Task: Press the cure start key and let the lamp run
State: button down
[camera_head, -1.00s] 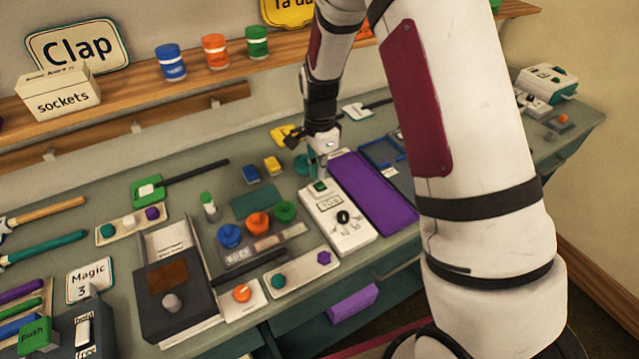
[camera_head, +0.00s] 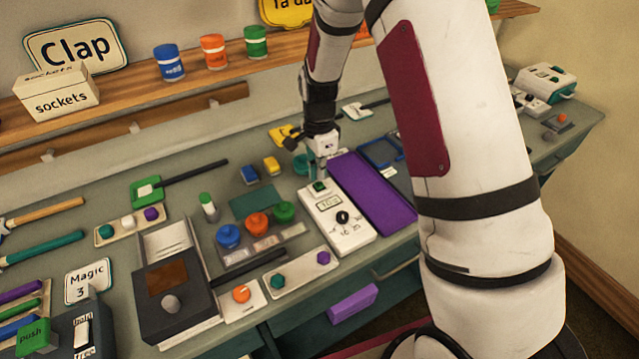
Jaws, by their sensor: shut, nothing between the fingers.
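A white control box (camera_head: 350,236) lies on the bench right of centre. It has a green key (camera_head: 319,187) at its far end, a small display (camera_head: 328,203) and a black knob (camera_head: 342,217) with markings around it. My gripper (camera_head: 320,177) is shut and empty, pointing down at the box's far end. Its tips are at or just above the green key. I cannot tell whether they touch it. The display's digits are too small to read surely. No lamp glow is evident.
A purple pad (camera_head: 372,192) lies close along the box's right side. Orange, green and blue knobbed pieces (camera_head: 257,223) stand to its left. A dark unit with a brown window (camera_head: 168,279) is farther left. A shelf (camera_head: 130,90) runs behind.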

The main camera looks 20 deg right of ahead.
jog(key=shift+f+b, duration=0.3)
jog(key=shift+f, duration=0.9)
dwell(1.1)
notch_tip(320, 180, up, 8)
jog(key=p, duration=0.2)
dwell(1.0)
jog(key=shift+r, duration=0.15)
notch_tip(320, 180, up, 10)
jog(key=f+n+t, duration=0.1)
jog(key=n, duration=0.2)
send_over(323, 201)
jog(key=s+r+n+t, duration=0.2)
jog(key=s+r+n, duration=0.2)
jog(key=s+r, duration=0.5)
jog(key=s+r+n+t, duration=0.1)
jog(key=s+r+n, duration=0.2)
jog(key=s, duration=0.5)
jog(key=s+r+n+t, duration=0.1)
jog(key=s+r+n, duration=0.3)
jog(key=s, duration=0.4)
jog(key=shift+d+n+t, duration=0.15)
jog(key=shift+n+t, duration=0.15)
jog(key=shift+n, duration=0.6)
